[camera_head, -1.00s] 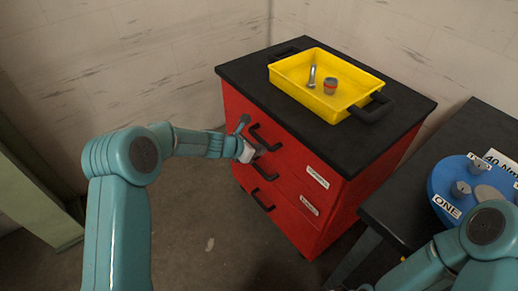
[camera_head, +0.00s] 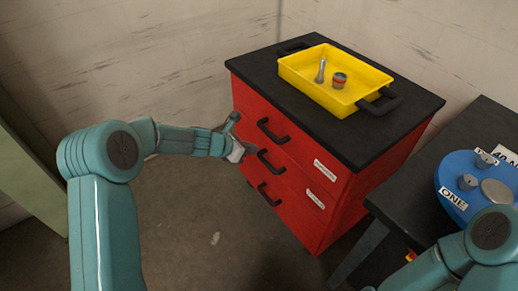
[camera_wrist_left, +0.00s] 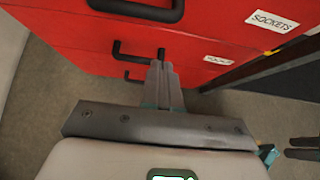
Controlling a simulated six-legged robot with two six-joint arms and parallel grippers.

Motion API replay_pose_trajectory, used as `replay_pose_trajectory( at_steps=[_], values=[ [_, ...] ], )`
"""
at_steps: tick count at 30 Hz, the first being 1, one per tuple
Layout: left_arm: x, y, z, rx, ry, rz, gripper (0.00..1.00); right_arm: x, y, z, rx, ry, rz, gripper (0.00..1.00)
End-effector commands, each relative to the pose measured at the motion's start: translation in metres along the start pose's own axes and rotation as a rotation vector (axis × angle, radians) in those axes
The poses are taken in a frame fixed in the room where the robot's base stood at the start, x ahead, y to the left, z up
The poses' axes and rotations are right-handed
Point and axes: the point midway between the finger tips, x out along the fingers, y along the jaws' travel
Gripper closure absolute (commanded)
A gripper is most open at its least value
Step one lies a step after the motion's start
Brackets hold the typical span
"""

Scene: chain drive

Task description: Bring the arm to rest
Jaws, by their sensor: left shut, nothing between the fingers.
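My left arm reaches in from the left in the head view. Its gripper (camera_head: 238,150) is by the left edge of the red drawer cabinet (camera_head: 345,200), close to the black drawer handles. In the left wrist view the gripper's fingers (camera_wrist_left: 162,68) are together with nothing between them, and they point toward the red drawer fronts and a black handle (camera_wrist_left: 140,50). I cannot tell whether they touch it. My right arm shows at the lower right of the head view; its gripper is out of sight there.
A yellow tray (camera_head: 300,82) with black handles stands on the cabinet's black top, holding a metal tool (camera_head: 321,70) and a small grey-and-red cylinder (camera_head: 339,80). A dark table (camera_head: 400,190) at the right bears a blue disc (camera_head: 452,180). The floor left of the cabinet is clear.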

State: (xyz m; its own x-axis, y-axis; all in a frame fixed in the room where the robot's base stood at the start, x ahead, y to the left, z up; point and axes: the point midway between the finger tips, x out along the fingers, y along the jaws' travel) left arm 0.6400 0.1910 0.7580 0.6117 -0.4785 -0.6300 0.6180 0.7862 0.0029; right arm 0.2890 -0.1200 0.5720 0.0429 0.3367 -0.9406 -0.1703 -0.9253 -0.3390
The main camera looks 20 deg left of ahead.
Motion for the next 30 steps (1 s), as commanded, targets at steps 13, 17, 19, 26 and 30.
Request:
replay_pose_trajectory(
  at_steps=[13,17,19,26,30],
  values=[
    [-0.065,0.001,0.001,0.001,0.002,-0.002,1.0,-0.007,-0.002,0.0,0.0,0.001,0.0,0.4],
    [-0.068,0.001,0.001,0.001,0.001,-0.002,1.0,-0.007,-0.002,0.0,0.0,0.001,0.0,0.4],
    [-0.069,0.0,0.002,0.001,0.001,-0.002,1.0,-0.008,-0.003,0.0,0.0,0.001,0.0,0.4],
    [-0.05,-0.071,-0.032,0.012,0.133,-0.176,1.0,-0.042,-0.015,0.001,0.0,0.001,0.0,0.4],
    [-0.055,-0.156,-0.115,0.287,0.346,-0.379,1.0,-0.061,-0.022,0.001,0.0,0.001,0.0,0.4]
  ],
)
